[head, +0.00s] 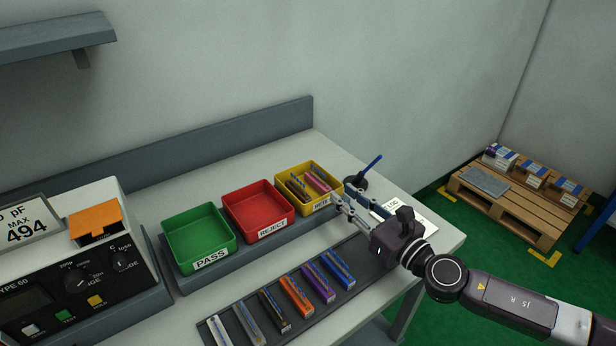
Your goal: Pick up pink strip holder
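My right gripper (339,198) is at the right front corner of the yellow bin, just right of the pink holder. Its fingers look apart, with nothing seen between them. It covers part of the bin's right side. My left gripper is not in view.
A red REJECT bin (258,208) and a green PASS bin (198,238) stand left of the yellow one. A dark tray (348,297) with several coloured strip holders lies in front.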

